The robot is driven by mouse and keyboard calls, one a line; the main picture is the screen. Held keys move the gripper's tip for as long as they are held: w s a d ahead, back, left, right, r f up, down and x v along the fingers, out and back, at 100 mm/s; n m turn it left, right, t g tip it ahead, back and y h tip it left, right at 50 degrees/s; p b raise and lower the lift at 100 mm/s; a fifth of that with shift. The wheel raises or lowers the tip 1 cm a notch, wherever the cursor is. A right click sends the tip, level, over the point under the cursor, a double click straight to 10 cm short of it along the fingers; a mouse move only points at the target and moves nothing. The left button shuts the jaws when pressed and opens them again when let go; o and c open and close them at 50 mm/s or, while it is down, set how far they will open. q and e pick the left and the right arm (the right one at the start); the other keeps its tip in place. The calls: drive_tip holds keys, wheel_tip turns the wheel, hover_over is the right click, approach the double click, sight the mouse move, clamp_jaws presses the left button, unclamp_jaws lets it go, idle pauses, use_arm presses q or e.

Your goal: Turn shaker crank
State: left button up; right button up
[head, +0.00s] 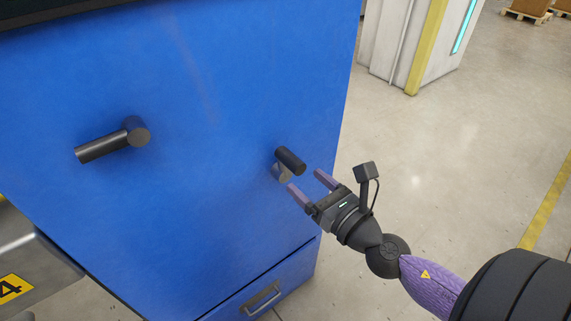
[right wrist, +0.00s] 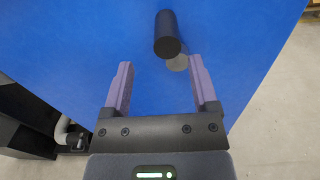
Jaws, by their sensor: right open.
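A blue machine panel (head: 205,190) carries two dark handles. The right one, a short black crank handle (head: 290,160) on a grey mount (head: 281,173), stands out from the panel. A longer dark handle (head: 103,146) with a round hub (head: 138,134) is at the left. My right gripper (head: 308,180) is open and empty, just right of and below the short crank handle, apart from it. In the right wrist view the crank handle (right wrist: 167,35) lies ahead of the open fingers (right wrist: 159,75), nearer the right finger. My left gripper is not in view.
A drawer with a metal pull (head: 263,298) is low on the blue cabinet. Grey floor (head: 460,150) is free to the right. A white cabinet with a yellow edge (head: 425,45) stands behind. A grey piece with a yellow label (head: 14,288) is at lower left.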

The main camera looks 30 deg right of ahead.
sight(289, 160)
drive_tip(key=w+p, duration=0.1)
drive_tip(key=w, duration=0.5)
drive_tip(key=shift+w+d+r, duration=0.1)
drive_tip(key=shift+w+r, duration=0.05)
drive_tip(key=shift+w+p, duration=0.3)
drive_tip(key=shift+w, duration=0.2)
drive_tip(key=shift+c, duration=1.7)
clamp_jaws()
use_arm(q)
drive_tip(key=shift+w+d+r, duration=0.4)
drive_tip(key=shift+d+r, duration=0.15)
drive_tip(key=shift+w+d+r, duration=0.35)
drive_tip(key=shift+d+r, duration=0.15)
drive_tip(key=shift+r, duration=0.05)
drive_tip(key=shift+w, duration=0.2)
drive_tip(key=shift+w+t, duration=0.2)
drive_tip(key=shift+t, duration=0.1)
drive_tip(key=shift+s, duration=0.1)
